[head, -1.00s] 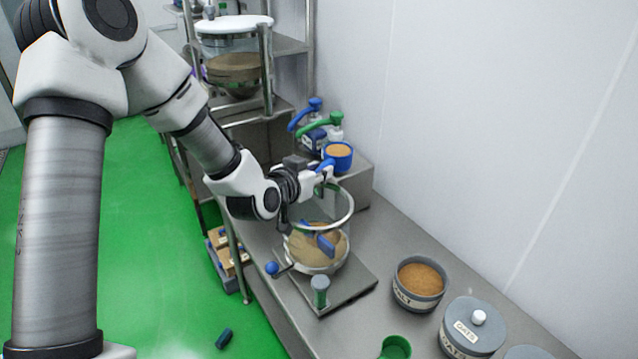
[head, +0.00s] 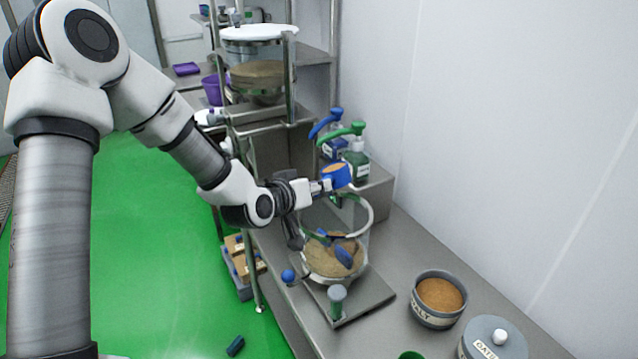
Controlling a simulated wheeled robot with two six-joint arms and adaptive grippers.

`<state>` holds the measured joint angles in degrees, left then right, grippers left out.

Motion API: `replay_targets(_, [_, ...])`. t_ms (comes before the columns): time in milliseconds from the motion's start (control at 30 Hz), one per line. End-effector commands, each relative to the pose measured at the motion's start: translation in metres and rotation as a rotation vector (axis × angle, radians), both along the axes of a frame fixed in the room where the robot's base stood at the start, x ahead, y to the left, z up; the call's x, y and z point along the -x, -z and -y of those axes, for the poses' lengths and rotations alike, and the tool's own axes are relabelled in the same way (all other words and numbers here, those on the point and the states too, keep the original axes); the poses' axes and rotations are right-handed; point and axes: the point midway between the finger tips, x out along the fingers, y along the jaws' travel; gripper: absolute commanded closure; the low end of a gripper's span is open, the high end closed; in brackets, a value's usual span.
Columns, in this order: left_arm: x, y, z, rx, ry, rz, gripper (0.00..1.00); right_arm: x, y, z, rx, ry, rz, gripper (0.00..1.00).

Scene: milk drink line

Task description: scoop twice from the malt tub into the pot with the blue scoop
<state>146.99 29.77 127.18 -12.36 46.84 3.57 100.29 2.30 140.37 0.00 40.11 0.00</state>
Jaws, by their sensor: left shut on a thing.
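My left gripper (head: 322,187) is shut on the blue scoop (head: 338,177), which holds brown powder and looks tilted. The scoop is above the back of the pot (head: 371,236), a clear vessel with a pale rim and a blue paddle inside. Light brown material (head: 330,258) lies in the pot. The malt tub (head: 434,320), grey and open with brown powder in it, stands on the counter to the right of the pot. My right gripper is not in view.
A grey lidded oats tub (head: 492,342) stands in front of the malt tub. Green (head: 355,160) and blue (head: 333,147) pump bottles stand behind the pot. A metal rack (head: 305,85) rises at the back left. A wall bounds the counter (head: 405,268) on the right.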

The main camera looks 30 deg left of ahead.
Motion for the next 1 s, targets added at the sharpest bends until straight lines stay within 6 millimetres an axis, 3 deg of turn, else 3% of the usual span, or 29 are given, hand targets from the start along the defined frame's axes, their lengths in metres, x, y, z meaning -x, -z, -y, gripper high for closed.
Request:
replay_targets(200, [-0.001,0.016,-0.006,0.351,-0.028,-0.04,1.0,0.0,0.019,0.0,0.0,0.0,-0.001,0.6])
replay_targets(1000, [-0.002,0.022,-0.01,1.201,-0.241,-0.116,1.0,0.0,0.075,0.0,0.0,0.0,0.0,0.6])
